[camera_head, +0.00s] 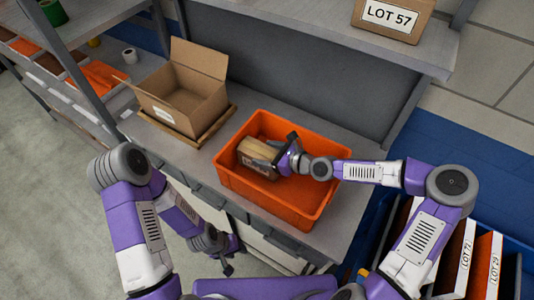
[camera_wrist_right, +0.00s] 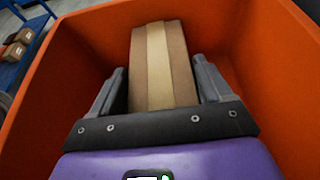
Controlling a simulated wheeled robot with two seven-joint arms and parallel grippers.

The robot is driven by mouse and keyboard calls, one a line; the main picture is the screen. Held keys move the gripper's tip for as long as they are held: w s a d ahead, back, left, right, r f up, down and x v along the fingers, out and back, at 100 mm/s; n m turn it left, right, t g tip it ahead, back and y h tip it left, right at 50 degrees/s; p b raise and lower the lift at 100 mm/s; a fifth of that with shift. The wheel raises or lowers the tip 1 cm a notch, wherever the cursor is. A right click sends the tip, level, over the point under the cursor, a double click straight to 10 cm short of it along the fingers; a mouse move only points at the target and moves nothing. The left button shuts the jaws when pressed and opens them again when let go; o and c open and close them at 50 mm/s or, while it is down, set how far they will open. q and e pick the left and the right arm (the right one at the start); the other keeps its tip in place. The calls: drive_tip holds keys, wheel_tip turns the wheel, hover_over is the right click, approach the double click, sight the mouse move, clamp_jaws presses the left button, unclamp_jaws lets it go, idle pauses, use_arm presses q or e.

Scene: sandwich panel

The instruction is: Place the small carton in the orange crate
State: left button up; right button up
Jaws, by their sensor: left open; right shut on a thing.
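The small carton (camera_head: 257,158) is a brown box with a paler tape strip, inside the orange crate (camera_head: 262,198) toward its left part. In the right wrist view the carton (camera_wrist_right: 158,65) sits between the two fingers, with the orange crate (camera_wrist_right: 75,50) walls around it. My right gripper (camera_head: 278,160) is shut on the carton, low within the crate. Whether the carton touches the crate floor I cannot tell. My left gripper (camera_head: 227,268) is open and empty, low in front of the bench, away from the crate.
An open cardboard box (camera_head: 185,92) stands left of the crate on the grey bench (camera_head: 330,238). A carton marked LOT 57 (camera_head: 392,18) sits on the shelf above. The crate's right part is empty.

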drive_tip(key=shift+f+b, duration=0.3)
drive_tip(key=shift+f, duration=0.3)
drive_tip(key=o, duration=1.2)
drive_tip(key=shift+c, duration=0.2)
drive_tip(key=p+v, duration=0.1)
drive_tip(key=v, duration=0.6)
drive_tip(key=shift+d, duration=0.2)
drive_tip(key=shift+s+r, duration=0.1)
drive_tip(key=shift+s, duration=0.05)
